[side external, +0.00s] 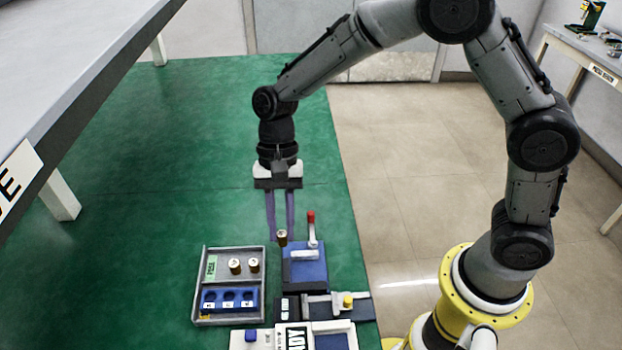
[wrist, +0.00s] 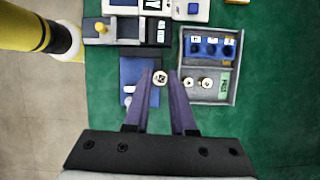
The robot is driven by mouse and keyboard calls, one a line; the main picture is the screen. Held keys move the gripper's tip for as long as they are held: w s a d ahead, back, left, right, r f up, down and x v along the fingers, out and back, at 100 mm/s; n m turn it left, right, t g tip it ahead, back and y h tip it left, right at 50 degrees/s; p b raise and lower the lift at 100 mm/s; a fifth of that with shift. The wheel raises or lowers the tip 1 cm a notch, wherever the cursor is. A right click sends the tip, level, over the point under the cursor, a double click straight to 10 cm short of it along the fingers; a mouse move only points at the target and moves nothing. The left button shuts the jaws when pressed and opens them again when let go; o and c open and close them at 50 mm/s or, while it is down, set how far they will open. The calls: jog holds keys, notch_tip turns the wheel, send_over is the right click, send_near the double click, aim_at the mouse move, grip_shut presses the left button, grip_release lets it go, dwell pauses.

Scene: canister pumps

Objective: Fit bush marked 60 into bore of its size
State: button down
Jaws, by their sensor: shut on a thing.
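My gripper (side external: 281,230) points down with its two long purple fingers closed on a small brass bush (side external: 282,240). In the wrist view the bush (wrist: 160,78) sits between the fingertips (wrist: 160,74), its pale marked top facing the camera; the mark is too small to read. Two more brass bushes, left (side external: 235,266) and right (side external: 253,265), stand in a grey tray (side external: 262,285). A blue block (side external: 215,306) with a row of dark bores and white labels lies in the tray's near part. The held bush is above and beside the blue fixture (side external: 305,270), clear of the tray.
The blue fixture carries a red-tipped lever (side external: 311,222) just right of the held bush. A dark and grey clamp with a yellow knob (side external: 348,300) stands nearer the camera. A green label (side external: 211,267) lies in the tray. The green mat (side external: 150,240) to the left is clear.

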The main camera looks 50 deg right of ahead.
jog(key=shift+w+d+r+n+g+h, duration=0.4)
jog(key=shift+w+d+r+n, duration=1.1)
jog(key=shift+w+d, duration=2.3)
jog(key=shift+w+d+r+n+g+h, duration=0.4)
jog(key=shift+w+d+r+n, duration=1.3)
jog(key=shift+d, duration=3.85)
jog(key=s+a+f+m+y, duration=0.1)
jog(key=s+a+f+m, duration=0.1)
jog(key=s+a, duration=0.75)
jog(key=s+a+f+m, duration=0.2)
jog(key=s+a, duration=0.7)
jog(key=s, duration=0.2)
jog(key=t, duration=0.1)
send_over(249, 302)
jog(key=w+d, duration=0.1)
jog(key=d, duration=0.1)
jog(key=f, duration=0.9)
jog(key=shift+w+a, duration=0.2)
jog(key=shift+a, duration=0.05)
jog(key=shift+w+a+f, duration=0.1)
jog(key=shift+w+f, duration=0.05)
jog(key=shift+f, duration=0.75)
jog(key=shift+w+a+f, duration=0.1)
jog(key=shift+f, duration=0.8)
